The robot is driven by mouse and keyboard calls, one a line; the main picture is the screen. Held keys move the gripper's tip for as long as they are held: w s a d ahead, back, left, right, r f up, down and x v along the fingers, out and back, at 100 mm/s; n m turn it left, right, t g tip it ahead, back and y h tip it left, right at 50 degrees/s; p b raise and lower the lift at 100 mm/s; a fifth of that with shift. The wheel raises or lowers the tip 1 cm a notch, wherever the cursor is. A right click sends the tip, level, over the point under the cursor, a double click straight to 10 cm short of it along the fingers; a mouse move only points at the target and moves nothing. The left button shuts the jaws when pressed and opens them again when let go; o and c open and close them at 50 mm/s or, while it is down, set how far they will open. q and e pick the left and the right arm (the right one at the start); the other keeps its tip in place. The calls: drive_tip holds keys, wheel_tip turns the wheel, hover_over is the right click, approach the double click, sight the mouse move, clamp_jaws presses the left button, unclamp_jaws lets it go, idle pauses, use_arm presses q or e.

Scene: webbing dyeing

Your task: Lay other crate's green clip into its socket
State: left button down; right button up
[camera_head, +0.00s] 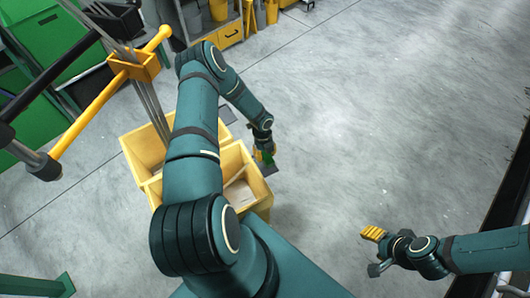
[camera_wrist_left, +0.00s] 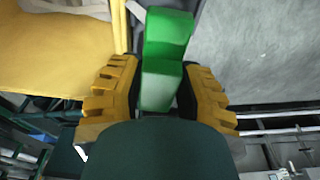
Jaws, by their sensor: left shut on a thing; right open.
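My left gripper (camera_head: 262,157) is shut on a green clip (camera_wrist_left: 166,62). In the left wrist view the clip stands between the two yellow ridged fingers (camera_wrist_left: 158,95) and juts out past them. In the head view the gripper is at the right edge of the front yellow crate (camera_head: 255,198), and the clip shows there only as a small green patch. The other yellow crate (camera_head: 140,150) is behind it to the left. I cannot make out a socket. My right gripper (camera_head: 372,250) is open and empty over the floor at the lower right.
Grey webbing strands (camera_head: 150,100) run down into the rear crate past a yellow bar (camera_head: 95,108). My left arm hides part of the crates. Green bins (camera_head: 40,45) stand at the upper left, a yellow drawer unit (camera_head: 228,35) at the back. The middle floor is clear.

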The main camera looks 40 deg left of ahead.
use_arm(q)
drive_tip(key=shift+f, duration=0.65)
wheel_tip(320, 180, down, 2)
drive_tip(key=b, duration=0.3)
drive_tip(key=shift+f, duration=0.2)
drive_tip(key=shift+f+b, duration=0.75)
drive_tip(key=shift+b, duration=0.15)
drive_tip(key=c, duration=0.6)
unclamp_jaws()
drive_tip(key=r, duration=0.4)
drive_tip(key=a+r, duration=0.1)
drive_tip(key=r, duration=0.3)
drive_tip(key=w+r, duration=0.1)
drive_tip(key=r, duration=0.3)
drive_tip(key=shift+a, duration=0.25)
